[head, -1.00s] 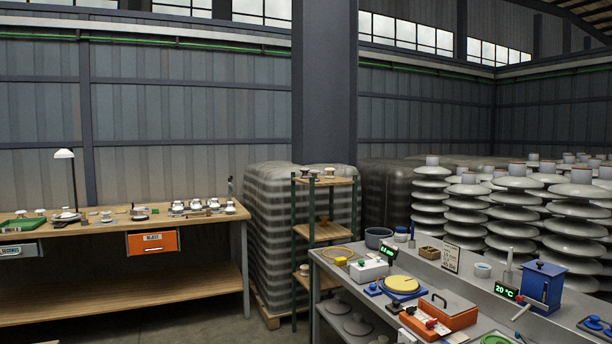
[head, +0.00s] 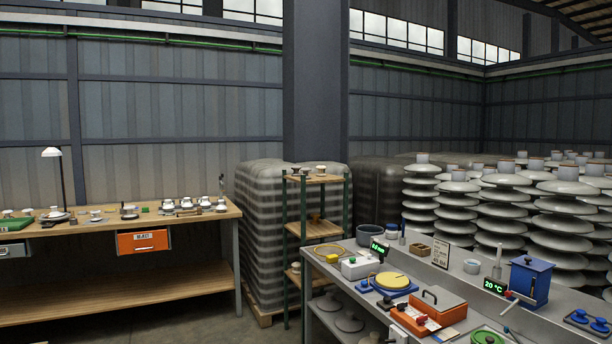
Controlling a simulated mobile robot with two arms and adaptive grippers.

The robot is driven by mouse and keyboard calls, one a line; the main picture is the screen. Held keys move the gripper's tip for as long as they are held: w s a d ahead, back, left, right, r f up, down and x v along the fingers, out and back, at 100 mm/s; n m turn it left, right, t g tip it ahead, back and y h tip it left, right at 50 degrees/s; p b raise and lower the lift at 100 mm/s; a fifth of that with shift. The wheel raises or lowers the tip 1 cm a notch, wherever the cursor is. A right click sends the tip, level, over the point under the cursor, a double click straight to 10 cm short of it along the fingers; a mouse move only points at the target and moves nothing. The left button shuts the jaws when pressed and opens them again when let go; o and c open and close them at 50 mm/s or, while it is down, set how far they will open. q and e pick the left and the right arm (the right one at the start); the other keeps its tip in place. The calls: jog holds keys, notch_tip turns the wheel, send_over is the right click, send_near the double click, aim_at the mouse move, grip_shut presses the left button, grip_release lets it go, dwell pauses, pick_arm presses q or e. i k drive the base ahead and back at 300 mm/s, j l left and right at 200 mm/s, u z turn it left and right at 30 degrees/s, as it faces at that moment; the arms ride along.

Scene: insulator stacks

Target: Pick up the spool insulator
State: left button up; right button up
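Several small white insulators (head: 186,204) stand near the right end of the wooden workbench top (head: 95,227). More small pale pieces lie further left on it. A few small white and brown pieces (head: 321,170) stand on the narrow shelf rack (head: 303,230). They are too small for me to tell which is the spool insulator. Neither of my grippers is in view.
A grey metal bench (head: 350,248) at the right carries a yellow round plate (head: 392,281), an orange box (head: 438,306) and a blue device (head: 530,280). Tall insulator stacks (head: 460,215) stand behind it. Bare floor (head: 190,322) shows between the benches.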

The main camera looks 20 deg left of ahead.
aim_at(296, 168)
jog(key=i+j+u, duration=1.2)
jog(key=i, duration=0.4)
jog(key=i+u, duration=0.35)
jog(key=i, duration=0.4)
jog(key=i+z, duration=0.2)
jog(key=i, duration=0.25)
jog(key=i+j+z, duration=0.15)
jog(key=i, duration=0.25)
jog(key=i+j+z, duration=0.2)
jog(key=i, duration=0.25)
jog(key=i+j+z, duration=0.15)
jog(key=i, duration=0.25)
